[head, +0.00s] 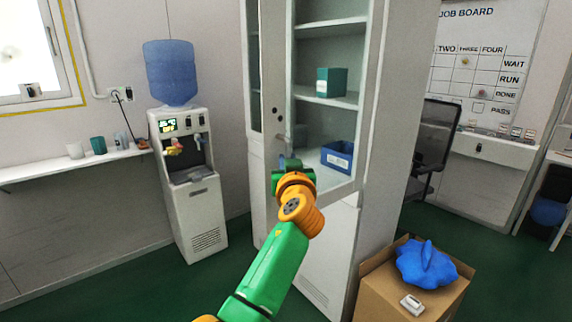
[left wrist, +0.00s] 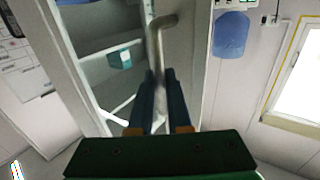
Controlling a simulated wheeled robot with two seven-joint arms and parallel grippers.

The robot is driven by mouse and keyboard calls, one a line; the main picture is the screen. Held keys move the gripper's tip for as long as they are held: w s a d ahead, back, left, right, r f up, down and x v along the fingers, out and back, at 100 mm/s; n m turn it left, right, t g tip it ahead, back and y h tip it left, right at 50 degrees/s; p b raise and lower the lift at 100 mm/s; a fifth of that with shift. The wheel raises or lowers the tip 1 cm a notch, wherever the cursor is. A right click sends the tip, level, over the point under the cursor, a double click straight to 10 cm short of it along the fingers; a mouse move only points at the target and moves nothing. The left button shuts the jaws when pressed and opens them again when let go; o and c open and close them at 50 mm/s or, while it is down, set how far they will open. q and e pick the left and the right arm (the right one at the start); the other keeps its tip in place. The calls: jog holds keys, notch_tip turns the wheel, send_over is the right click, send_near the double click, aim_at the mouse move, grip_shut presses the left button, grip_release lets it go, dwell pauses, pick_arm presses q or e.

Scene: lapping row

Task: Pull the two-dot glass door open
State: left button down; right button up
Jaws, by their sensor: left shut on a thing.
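The two-dot glass door (head: 328,188) is the right-hand door of a tall pale cabinet. Two dark dots show on its left stile in the head view. Shelves show through its glass; I cannot tell whether it stands slightly ajar. Its bent metal handle (head: 280,139) is on the left stile, and shows large in the left wrist view (left wrist: 155,42). My left gripper (head: 287,163) is at the lower part of this handle. In the left wrist view its two dark fingers (left wrist: 160,90) are shut on the handle's bar, one each side. My right gripper is not in view.
Inside the cabinet are a green box (head: 332,82) and a blue bin (head: 337,157). A water dispenser (head: 190,190) stands left of the cabinet. A cardboard box (head: 385,285) with a blue bag (head: 425,266) stands at its front right. Green floor (head: 130,285) is clear at left.

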pick_arm(q)
jog(key=shift+r, duration=0.15)
jog(key=c, duration=0.9)
grip_release()
jog(key=shift+d, duration=0.2)
jog(key=shift+o, duration=0.2)
jog(key=shift+w+d, duration=0.1)
jog(key=shift+d, duration=0.05)
jog(key=s+d+b, duration=0.1)
jog(key=s+b, duration=0.2)
jog(key=s, duration=0.4)
jog(key=shift+d, duration=0.1)
